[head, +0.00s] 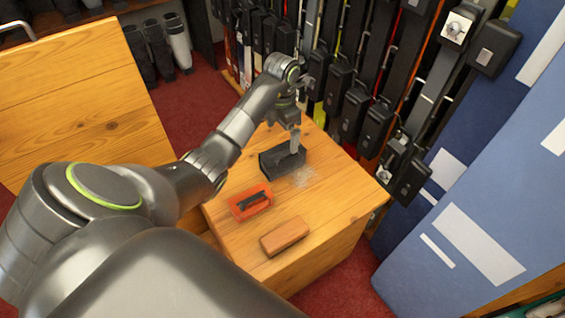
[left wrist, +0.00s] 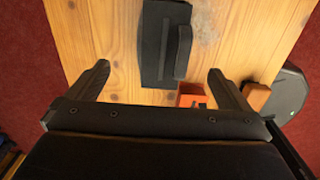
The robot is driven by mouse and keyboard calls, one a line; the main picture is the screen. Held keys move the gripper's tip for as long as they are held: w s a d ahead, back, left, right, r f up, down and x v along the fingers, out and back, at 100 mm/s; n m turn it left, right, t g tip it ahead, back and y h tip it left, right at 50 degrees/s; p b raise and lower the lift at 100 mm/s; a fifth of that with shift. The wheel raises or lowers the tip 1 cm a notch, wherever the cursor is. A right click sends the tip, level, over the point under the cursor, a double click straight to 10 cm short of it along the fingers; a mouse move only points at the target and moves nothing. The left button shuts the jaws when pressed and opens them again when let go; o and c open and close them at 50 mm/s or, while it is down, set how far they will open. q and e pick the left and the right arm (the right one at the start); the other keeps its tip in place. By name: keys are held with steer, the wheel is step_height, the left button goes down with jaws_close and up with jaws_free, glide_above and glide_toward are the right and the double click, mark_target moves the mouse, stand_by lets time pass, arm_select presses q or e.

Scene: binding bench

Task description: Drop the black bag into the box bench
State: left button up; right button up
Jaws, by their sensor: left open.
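The black bag (head: 277,163) lies on the wooden bench top (head: 336,196) in the head view. In the left wrist view the black bag (left wrist: 155,45) is a dark flat block with a raised strip along it. My left gripper (head: 294,133) is over the bag in the head view. In the left wrist view my left gripper (left wrist: 160,80) is open, with nothing between its fingers and the bag ahead of them. I cannot tell whether a finger touches the bag. No opening into the bench shows. My right gripper is not in view.
An orange tool with a black handle (head: 248,203) and a brown block (head: 285,236) lie on the bench nearer me. A large wooden panel (head: 85,95) stands at the left. Hanging skis and bindings (head: 375,125) line the back. Blue panels (head: 480,200) stand right.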

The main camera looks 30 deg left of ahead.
mark_target(282, 150)
arm_select(q)
step_height(282, 150, down, 5)
steer(key=b, duration=0.2)
steer(key=shift+b, duration=0.35)
steer(key=shift+f, duration=0.4)
steer(key=f, duration=0.1)
steer(key=f+b, duration=0.1)
steer(key=f, duration=0.3)
steer(key=shift+s+d, duration=0.1)
steer(key=shift+s, duration=0.25)
steer(key=c, duration=1.2)
steer(key=shift+r, duration=0.1)
steer(key=shift+c, duration=0.5)
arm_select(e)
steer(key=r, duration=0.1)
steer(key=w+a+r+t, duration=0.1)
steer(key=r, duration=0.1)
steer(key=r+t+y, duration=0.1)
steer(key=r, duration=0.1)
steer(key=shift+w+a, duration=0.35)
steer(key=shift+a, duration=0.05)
